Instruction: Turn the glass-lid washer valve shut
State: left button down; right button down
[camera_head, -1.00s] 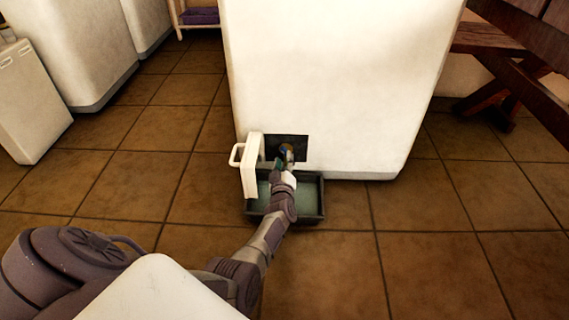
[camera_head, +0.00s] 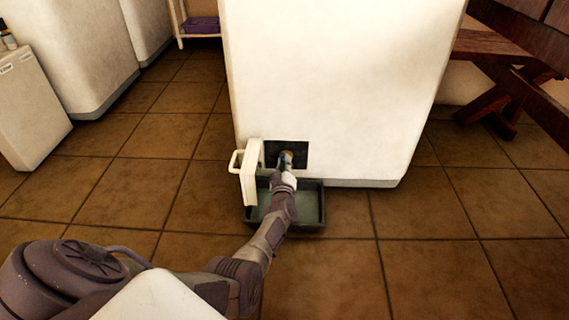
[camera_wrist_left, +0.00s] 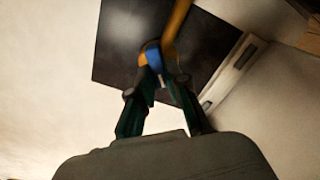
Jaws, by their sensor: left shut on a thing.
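The washer (camera_head: 330,85) is a white cabinet with a dark square recess (camera_head: 299,150) low in its front. The valve (camera_head: 289,156) sits in the recess and shows only as a small blue and yellow-orange spot, mostly hidden by my gripper. In the left wrist view the valve (camera_wrist_left: 153,57) has a blue part and a yellow-orange bar running up from it. My left gripper (camera_head: 285,165) reaches into the recess, its green fingers closed on the blue part; the fingers (camera_wrist_left: 158,72) also show in the wrist view. My right gripper is not in view.
A white hatch door (camera_head: 249,172) with a handle stands open at the left of the recess. A dark tray (camera_head: 311,206) lies on the tiled floor below it, under my left arm. A wooden bench (camera_head: 500,55) stands at the right. Floor to the right is clear.

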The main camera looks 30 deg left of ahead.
pick_arm(q)
jog(key=shift+n, duration=0.3)
jog(key=n+b, duration=0.1)
jog(key=n, duration=0.2)
jog(key=n+b, duration=0.1)
jog(key=n, duration=0.2)
jog(key=n+b, duration=0.1)
jog(key=n, duration=0.2)
jog(key=shift+s+f, duration=0.1)
jog(key=shift+f, duration=0.25)
jog(key=shift+n, duration=0.4)
jog(key=c, duration=1.1)
grip_release()
jog(key=shift+a, duration=0.1)
jog(key=shift+c, duration=0.2)
jog(key=shift+r, duration=0.1)
